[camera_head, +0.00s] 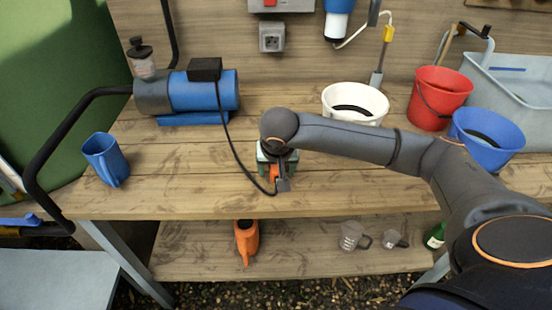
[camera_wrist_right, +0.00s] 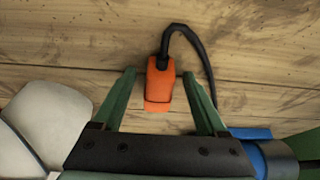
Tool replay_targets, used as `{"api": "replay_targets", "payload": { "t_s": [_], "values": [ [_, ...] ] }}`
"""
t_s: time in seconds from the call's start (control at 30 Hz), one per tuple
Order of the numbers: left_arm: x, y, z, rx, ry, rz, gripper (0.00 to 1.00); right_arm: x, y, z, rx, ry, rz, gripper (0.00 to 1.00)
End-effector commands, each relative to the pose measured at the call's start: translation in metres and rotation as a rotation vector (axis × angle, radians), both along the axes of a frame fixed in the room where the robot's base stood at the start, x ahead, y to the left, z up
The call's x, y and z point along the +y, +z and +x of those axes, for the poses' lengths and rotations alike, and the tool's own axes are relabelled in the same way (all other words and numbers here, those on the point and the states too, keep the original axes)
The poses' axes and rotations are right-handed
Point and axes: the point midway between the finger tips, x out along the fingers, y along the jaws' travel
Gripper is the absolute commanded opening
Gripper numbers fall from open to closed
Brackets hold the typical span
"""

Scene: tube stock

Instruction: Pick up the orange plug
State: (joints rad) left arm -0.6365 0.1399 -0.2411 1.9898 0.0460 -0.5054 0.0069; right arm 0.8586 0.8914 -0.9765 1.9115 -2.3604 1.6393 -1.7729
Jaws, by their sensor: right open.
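The orange plug (camera_wrist_right: 159,82) lies on the wooden table with its black cable leaving its far end in the right wrist view. In the head view the plug (camera_head: 274,172) shows partly under my right gripper (camera_head: 277,178). In the wrist view my right gripper (camera_wrist_right: 159,90) is open, with one green finger on each side of the plug and a gap on both sides. Whether the fingers are level with the plug is hard to tell. The cable (camera_head: 231,140) runs from the blue pump (camera_head: 205,92) to the plug. My left gripper is not in view.
A blue jug (camera_head: 106,160) stands at the left of the table (camera_head: 190,190). A white bucket (camera_head: 340,92), a red bucket (camera_head: 438,95) and a blue bucket (camera_head: 487,140) stand at the right. Bare table lies left of the plug.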

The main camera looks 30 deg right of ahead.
Motion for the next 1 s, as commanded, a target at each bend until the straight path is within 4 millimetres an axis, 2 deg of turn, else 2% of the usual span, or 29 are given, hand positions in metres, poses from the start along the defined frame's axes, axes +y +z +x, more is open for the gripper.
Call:
{"api": "replay_targets", "payload": {
  "t_s": [0.13, 0.8, 1.0],
  "values": [
    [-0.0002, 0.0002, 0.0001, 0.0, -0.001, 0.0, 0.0, 0.0002, 0.0002, -0.0001, 0.0, 0.0, 0.0, 0.74],
    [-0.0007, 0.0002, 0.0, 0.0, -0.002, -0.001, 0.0, 0.0001, 0.0007, -0.0001, 0.0, -0.001, 0.0, 0.0],
    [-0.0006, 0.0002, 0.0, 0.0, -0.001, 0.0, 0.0, 0.0, 0.0011, 0.0001, -0.002, -0.001, 0.001, 0.0]
  ]
}}
